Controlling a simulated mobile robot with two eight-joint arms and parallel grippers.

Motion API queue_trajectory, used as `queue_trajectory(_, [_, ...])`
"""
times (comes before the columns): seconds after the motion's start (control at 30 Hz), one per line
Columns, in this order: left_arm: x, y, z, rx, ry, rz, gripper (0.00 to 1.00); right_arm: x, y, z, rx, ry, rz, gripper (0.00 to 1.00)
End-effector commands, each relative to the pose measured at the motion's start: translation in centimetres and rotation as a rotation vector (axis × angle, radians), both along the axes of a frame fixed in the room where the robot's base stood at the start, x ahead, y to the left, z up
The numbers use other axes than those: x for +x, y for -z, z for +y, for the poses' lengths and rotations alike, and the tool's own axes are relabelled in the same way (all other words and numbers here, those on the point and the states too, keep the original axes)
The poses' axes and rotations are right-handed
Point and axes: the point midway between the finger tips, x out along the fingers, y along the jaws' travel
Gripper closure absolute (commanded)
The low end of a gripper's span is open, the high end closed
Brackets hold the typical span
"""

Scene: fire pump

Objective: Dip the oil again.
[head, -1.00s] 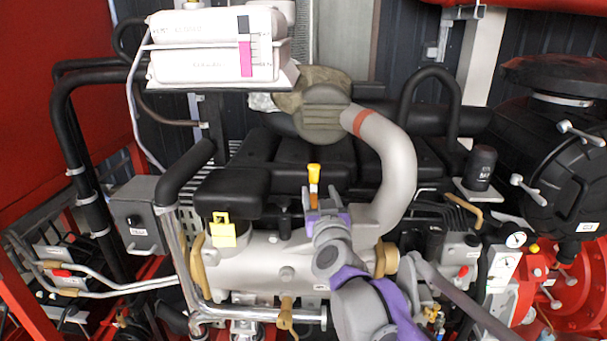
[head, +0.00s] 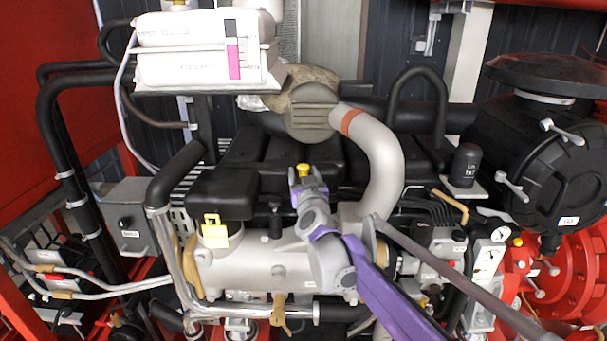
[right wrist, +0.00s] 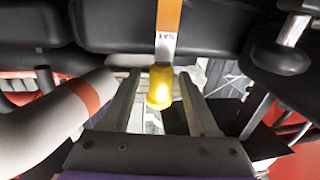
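The oil dipstick's yellow handle (head: 303,169) shows at the middle of the engine in the head view, just beyond my right gripper (head: 308,185). In the right wrist view the yellow handle (right wrist: 159,88) lies between the two fingers of my right gripper (right wrist: 160,100), with a gap on each side. The gripper is open. My left gripper is not in view.
A thick grey pipe (head: 382,165) curves down close to the right of my right gripper. Black engine covers (head: 285,150) lie behind the handle. A white tank (head: 205,55) is above left.

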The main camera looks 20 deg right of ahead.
Motion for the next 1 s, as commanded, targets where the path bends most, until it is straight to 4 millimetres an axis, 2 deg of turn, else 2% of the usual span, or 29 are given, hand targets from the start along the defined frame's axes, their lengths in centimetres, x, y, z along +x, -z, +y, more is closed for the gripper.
queue_trajectory(0.03, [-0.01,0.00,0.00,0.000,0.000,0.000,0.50,-0.01,0.00,0.00,0.000,0.000,0.000,0.48])
queue_trajectory(0.3, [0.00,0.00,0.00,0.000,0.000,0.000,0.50,-0.02,-0.01,0.02,0.000,0.000,0.000,0.97])
queue_trajectory(0.33, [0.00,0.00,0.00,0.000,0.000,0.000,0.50,-0.02,-0.02,0.02,0.000,0.000,0.000,1.00])
queue_trajectory(1.0, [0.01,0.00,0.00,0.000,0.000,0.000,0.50,-0.02,-0.04,0.02,-0.001,0.000,0.000,1.00])
